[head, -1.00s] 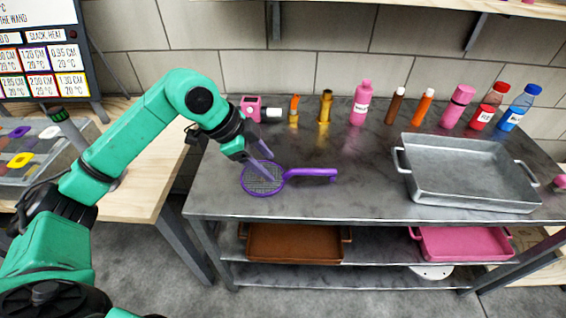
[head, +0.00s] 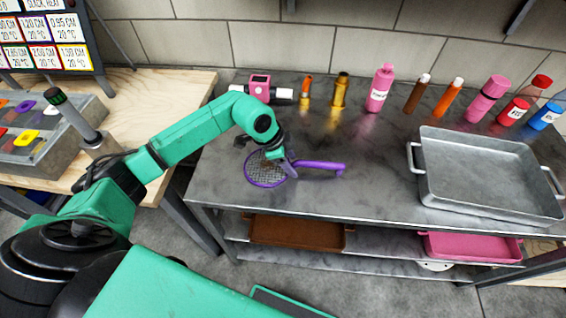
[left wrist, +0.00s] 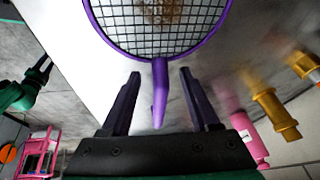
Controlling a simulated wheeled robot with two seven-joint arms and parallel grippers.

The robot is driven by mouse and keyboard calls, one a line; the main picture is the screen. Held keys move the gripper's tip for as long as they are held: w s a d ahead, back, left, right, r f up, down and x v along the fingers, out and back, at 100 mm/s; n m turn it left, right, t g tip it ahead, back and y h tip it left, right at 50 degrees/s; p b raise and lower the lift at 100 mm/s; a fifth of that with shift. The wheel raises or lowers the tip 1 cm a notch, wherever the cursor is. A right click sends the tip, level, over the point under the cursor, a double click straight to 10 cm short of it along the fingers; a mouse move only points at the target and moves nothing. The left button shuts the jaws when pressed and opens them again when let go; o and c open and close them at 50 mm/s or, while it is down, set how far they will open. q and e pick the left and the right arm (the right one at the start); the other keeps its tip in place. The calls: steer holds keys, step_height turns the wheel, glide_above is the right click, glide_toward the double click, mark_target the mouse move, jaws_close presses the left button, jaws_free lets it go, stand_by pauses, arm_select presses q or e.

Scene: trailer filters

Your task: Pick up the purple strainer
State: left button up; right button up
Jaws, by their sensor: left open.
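The purple strainer (head: 322,165) lies on the left part of the metal table, its mesh hoop to the left and its handle pointing right. In the left wrist view, the strainer's hoop (left wrist: 96,30) is at the top, with a brownish patch on the mesh. My left gripper (head: 288,172) is over the strainer where hoop and handle meet. In the left wrist view, my open left gripper (left wrist: 159,76) has one finger on each side of the handle, with gaps on both sides. My right gripper (left wrist: 42,70) seems to show small at the left edge there, its jaws unclear.
A metal tray (head: 490,185) stands on the right of the table (head: 375,190). Several bottles, including a pink one (head: 379,90), and a pink device (head: 260,86) line the back. A wooden bench (head: 150,100) with a container stands at the left. The tabletop right of the handle is clear.

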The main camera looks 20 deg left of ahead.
arm_select(q)
steer(key=shift+w+d+f, duration=0.15)
steer(key=shift+f, duration=0.3)
jaws_close()
steer(key=shift+r, duration=0.1)
